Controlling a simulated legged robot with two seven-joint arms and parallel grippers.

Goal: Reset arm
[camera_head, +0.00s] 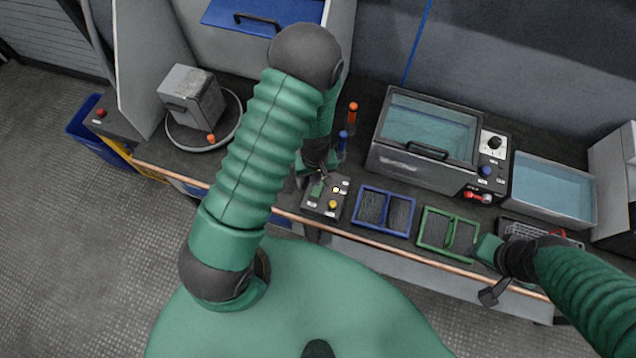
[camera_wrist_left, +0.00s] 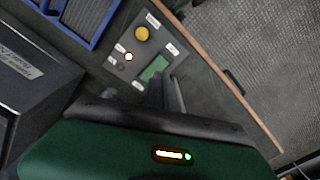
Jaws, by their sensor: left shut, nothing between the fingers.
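My left arm comes in from the left in the head view and bends down to the bench. My left gripper (camera_head: 320,174) is shut and empty, with its fingertips at a small dark control box. The control box (camera_head: 317,208) has a yellow button (camera_head: 333,204), a small lit white spot and a green part. In the left wrist view, the shut fingers (camera_wrist_left: 170,95) reach over the box beside the green rectangle (camera_wrist_left: 155,68); I cannot tell if they touch it. The yellow knob (camera_wrist_left: 141,34) stands beyond. My right arm is at the right, its gripper (camera_head: 490,250) near the green basket.
A blue basket (camera_head: 361,205) and a green basket (camera_head: 424,230) lie along the bench's front edge. Behind them stands a lidded water bath (camera_head: 385,160), with an open water tray (camera_head: 553,188) to its right. A grey block (camera_head: 192,95) stands at the left.

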